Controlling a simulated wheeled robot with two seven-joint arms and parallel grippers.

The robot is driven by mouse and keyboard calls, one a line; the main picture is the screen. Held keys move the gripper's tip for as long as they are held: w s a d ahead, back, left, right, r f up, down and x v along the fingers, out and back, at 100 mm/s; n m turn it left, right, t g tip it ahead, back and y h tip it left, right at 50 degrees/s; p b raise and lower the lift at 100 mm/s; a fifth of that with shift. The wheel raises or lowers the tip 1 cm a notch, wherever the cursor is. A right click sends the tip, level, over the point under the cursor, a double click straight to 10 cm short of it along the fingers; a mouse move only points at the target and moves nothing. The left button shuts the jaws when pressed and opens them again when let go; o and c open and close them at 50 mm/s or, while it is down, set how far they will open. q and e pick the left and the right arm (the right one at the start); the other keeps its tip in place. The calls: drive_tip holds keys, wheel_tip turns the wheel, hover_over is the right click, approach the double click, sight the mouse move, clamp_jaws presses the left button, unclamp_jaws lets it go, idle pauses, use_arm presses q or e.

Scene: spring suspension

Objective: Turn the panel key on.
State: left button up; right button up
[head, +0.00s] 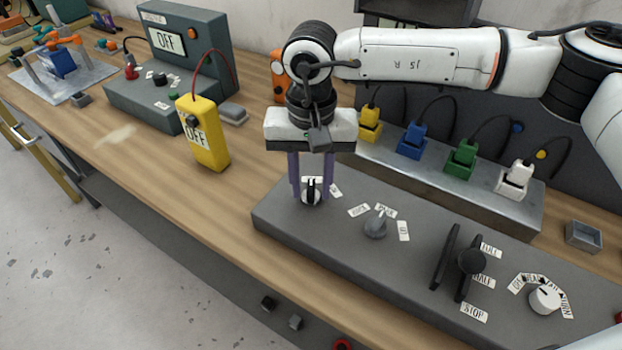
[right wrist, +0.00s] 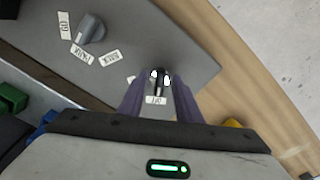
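The panel key (head: 311,191) is a dark key standing in a round silver lock at the left end of the grey panel (head: 275,212). A small white label lies behind it. My right gripper (head: 309,191) points straight down over the key. Its two purple fingers are apart, one on each side of the key, with some gap visible. In the right wrist view the key (right wrist: 160,78) shows between the fingertips, with a white label (right wrist: 156,100) close by. Whether the fingers touch the key is hard to tell. My left gripper is out of view.
On the same panel are a grey selector knob (head: 375,227), a black lever (head: 470,262) and a white dial (head: 544,299). Coloured plugs (head: 412,140) stand in a row behind. A yellow box marked OFF (head: 203,135) stands left on the wooden bench.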

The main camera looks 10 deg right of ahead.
clamp_jaws()
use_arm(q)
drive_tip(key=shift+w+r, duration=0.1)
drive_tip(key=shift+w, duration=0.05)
